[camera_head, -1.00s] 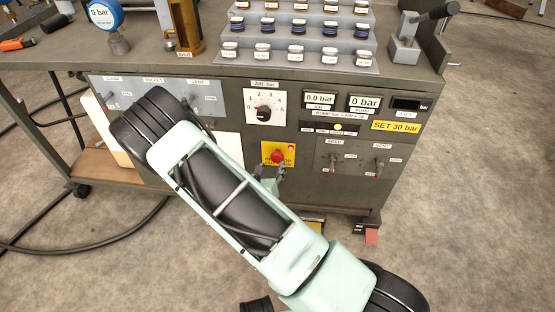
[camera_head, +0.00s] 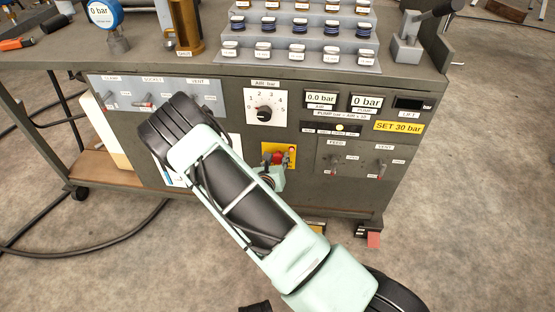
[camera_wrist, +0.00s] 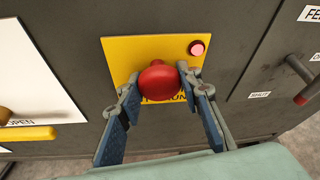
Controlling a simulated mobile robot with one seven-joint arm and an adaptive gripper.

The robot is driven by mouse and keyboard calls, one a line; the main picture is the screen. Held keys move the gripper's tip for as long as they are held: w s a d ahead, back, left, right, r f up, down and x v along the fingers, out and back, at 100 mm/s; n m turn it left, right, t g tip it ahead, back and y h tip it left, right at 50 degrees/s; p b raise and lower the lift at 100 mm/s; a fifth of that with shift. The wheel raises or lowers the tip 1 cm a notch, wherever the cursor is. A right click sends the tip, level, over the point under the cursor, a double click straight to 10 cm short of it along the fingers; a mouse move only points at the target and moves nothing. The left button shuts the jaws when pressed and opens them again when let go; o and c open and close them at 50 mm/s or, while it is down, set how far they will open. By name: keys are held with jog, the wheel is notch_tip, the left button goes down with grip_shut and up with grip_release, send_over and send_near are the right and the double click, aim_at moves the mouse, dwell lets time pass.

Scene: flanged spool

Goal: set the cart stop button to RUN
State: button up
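The cart stop button is a red mushroom knob (camera_wrist: 159,82) on a yellow plate (camera_wrist: 120,58), in the middle of the wrist view. In the head view the red knob (camera_head: 278,158) shows on the cart's front, partly covered by my gripper. My gripper (camera_wrist: 158,78) has its two fingers apart, one on each side of the knob, with the tips close to its edges. I cannot tell whether they touch it. The lettering under the knob is mostly hidden. A small round pinkish-red lamp (camera_wrist: 197,48) sits at the plate's upper right.
An air dial (camera_head: 264,112) is above the yellow plate. Feed and vent levers (camera_head: 382,166) are to its right, and a grey panel with switches (camera_head: 150,98) is to its left.

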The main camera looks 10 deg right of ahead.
grip_shut()
jog(key=shift+p+v, duration=0.6)
jog(key=shift+v, duration=0.2)
jog(key=shift+s+f, duration=0.2)
jog(key=shift+f, duration=0.2)
jog(key=o, duration=0.5)
grip_release()
jog(key=shift+r, duration=0.1)
jog(key=v, duration=1.2)
